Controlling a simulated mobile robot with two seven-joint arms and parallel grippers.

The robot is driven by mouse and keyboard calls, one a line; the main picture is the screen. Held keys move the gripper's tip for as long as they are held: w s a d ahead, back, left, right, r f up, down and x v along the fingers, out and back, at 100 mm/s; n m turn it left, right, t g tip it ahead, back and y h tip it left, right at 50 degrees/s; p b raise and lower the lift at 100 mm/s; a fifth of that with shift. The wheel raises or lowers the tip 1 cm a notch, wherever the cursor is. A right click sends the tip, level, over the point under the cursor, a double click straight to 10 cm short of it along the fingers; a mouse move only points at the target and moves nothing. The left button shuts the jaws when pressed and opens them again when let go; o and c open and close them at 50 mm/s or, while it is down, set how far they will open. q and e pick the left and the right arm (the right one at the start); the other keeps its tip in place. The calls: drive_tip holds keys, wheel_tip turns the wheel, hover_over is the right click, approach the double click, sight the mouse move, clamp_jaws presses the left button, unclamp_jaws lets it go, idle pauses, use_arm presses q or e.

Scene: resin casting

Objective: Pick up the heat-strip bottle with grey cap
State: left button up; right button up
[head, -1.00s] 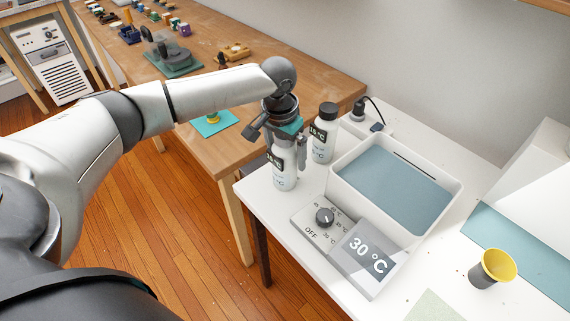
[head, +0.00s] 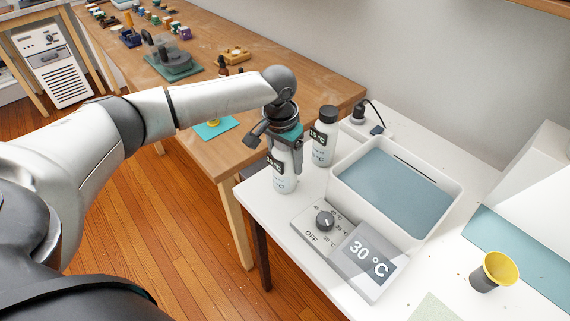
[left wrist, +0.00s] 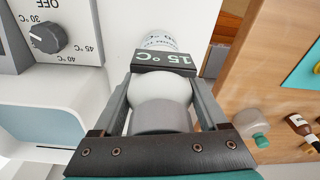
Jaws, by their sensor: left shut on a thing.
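The heat-strip bottle with grey cap (head: 284,182) is white with a dark strip label and stands near the left edge of the white table. My left gripper (head: 284,158) comes down over its top and is shut on it. In the left wrist view, the bottle's grey cap (left wrist: 160,120) and white shoulder lie between the two fingers, and its strip reads 15 °C. In the head view the gripper hides the cap. A second, similar bottle with a dark cap (head: 323,148) stands just behind to the right, apart from the gripper. My right gripper is not in view.
A white tub (head: 452,207) with blue-grey contents stands right of the bottles. A control box with a dial (head: 324,220) and a 30 °C display (head: 368,258) stand in front. A wooden workbench (head: 225,155) adjoins at left.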

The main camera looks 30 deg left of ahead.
use_arm(q)
clamp_jaws()
drive_tip(key=shift+r, duration=0.15)
